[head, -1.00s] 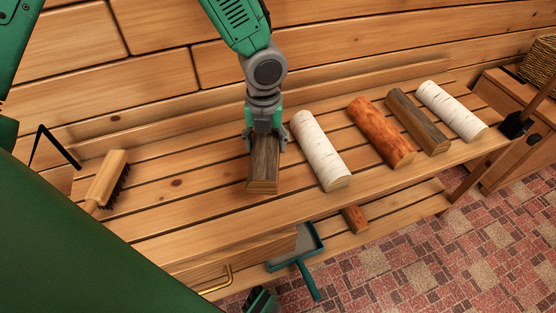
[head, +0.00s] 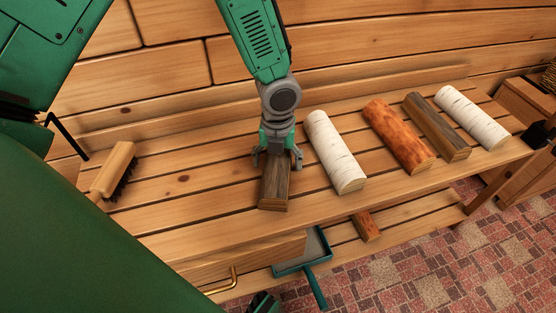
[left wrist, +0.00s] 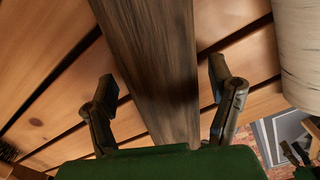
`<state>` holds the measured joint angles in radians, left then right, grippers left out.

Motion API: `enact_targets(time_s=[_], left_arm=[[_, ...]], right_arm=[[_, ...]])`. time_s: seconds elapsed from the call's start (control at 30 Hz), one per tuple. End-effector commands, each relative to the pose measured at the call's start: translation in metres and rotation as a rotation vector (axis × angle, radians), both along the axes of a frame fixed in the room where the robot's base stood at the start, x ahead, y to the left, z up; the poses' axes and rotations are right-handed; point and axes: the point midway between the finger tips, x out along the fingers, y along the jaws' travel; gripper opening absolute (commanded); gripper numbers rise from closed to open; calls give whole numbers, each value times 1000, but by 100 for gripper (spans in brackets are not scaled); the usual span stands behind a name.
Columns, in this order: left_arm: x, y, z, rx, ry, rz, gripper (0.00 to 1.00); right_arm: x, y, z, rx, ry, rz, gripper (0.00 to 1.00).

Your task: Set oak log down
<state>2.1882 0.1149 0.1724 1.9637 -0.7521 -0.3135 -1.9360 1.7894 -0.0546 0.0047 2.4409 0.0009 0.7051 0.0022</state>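The oak log (head: 275,188), with dark grey-brown bark and a pale cut end, lies flat on the slatted wooden bench (head: 215,212). My left gripper (head: 277,158) is straddling the log's far part from above, with its fingers spread. In the left wrist view the log (left wrist: 160,75) runs between the two fingers (left wrist: 164,85), and a gap shows on each side, so the gripper is open around it. A small dark green and black part at the bottom edge of the head view looks like my right gripper (head: 264,303); its fingers cannot be made out.
Right of the oak log lie a white birch log (head: 335,152), a reddish log (head: 398,135), a second dark log (head: 437,127) and another birch log (head: 473,117). A brush (head: 114,170) lies left. A teal dustpan (head: 302,255) is below the front edge.

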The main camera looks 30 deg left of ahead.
Motion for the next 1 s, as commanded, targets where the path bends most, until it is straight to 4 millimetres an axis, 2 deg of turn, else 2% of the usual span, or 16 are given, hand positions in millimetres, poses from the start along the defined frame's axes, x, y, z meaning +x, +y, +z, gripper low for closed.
enact_targets(time_s=[0.27,0.37,0.7,0.83,1.0], left_arm=[[0,0,5,-1,0,0,76],[1,0,19,-2,-2,1,76],[1,-1,92,-2,-1,1,76],[1,0,110,-1,0,2,76],[1,-1,121,0,0,1,76]], right_arm=[[0,0,2,0,0,0,40],[0,0,10,0,0,0,40],[0,0,46,0,0,0,40],[0,0,53,0,0,0,40],[0,0,57,0,0,0,40]])
